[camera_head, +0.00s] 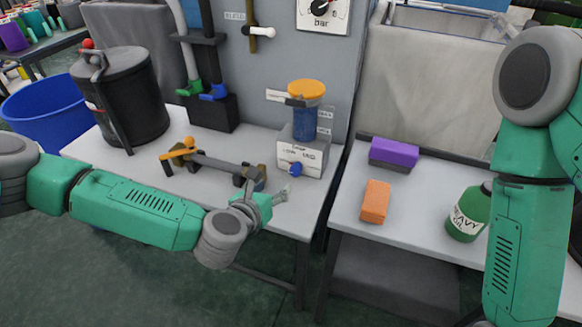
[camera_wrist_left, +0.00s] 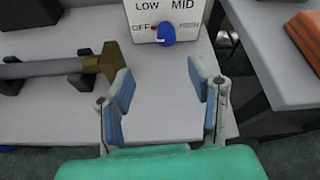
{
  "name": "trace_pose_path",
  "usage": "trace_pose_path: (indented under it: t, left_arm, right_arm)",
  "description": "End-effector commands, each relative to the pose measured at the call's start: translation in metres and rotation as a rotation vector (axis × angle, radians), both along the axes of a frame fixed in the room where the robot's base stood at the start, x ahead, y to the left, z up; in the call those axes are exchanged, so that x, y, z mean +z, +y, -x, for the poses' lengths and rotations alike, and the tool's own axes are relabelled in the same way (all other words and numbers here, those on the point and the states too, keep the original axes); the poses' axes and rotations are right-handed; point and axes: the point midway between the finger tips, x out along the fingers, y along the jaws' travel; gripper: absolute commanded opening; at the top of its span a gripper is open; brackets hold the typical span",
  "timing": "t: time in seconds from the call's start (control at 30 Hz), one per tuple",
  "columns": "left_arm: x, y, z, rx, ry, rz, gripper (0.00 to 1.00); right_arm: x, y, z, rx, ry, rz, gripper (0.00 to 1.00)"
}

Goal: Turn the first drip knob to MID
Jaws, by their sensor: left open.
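The drip knob (camera_head: 295,169) is a small blue knob on the front of a white and grey box (camera_head: 300,154). In the left wrist view the knob (camera_wrist_left: 167,34) sits below the printed LOW and MID, just right of OFF, with a small red mark at its left side. My left gripper (camera_head: 279,194) is in front of and below the knob, apart from it. In the left wrist view its blue-padded fingers (camera_wrist_left: 162,82) are spread and empty, with the knob beyond the gap. My right arm enters at the right; its gripper is out of view.
A blue filter bowl with an orange cap (camera_head: 306,100) stands above the box. A pipe with an orange handle (camera_head: 205,163) lies left on supports. An orange block (camera_head: 375,201), purple block (camera_head: 394,153) and green bottle (camera_head: 468,212) stand on the right table. A gap separates the tables.

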Motion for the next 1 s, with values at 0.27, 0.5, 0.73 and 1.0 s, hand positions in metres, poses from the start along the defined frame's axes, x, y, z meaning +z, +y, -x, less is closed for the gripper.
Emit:
trace_pose_path:
  t: [0.27, 0.5, 0.73, 1.0]
  left_arm:
    - [-0.022, -0.024, -0.049, -0.005, -0.002, -0.009, 0.48]
    - [-0.040, -0.037, -0.089, -0.004, -0.002, -0.008, 0.48]
    - [-0.048, -0.042, -0.107, -0.006, 0.000, -0.005, 0.48]
    - [-0.048, -0.045, -0.110, -0.008, 0.000, -0.007, 0.48]
  right_arm:
    - [-0.010, 0.000, 0.000, 0.000, 0.000, 0.000, 0.00]
    - [-0.018, 0.000, 0.000, -0.001, 0.000, 0.000, 0.00]
    - [-0.022, 0.000, 0.000, 0.000, 0.000, 0.000, 0.00]
    - [-0.022, 0.000, 0.000, 0.000, 0.000, 0.000, 0.00]
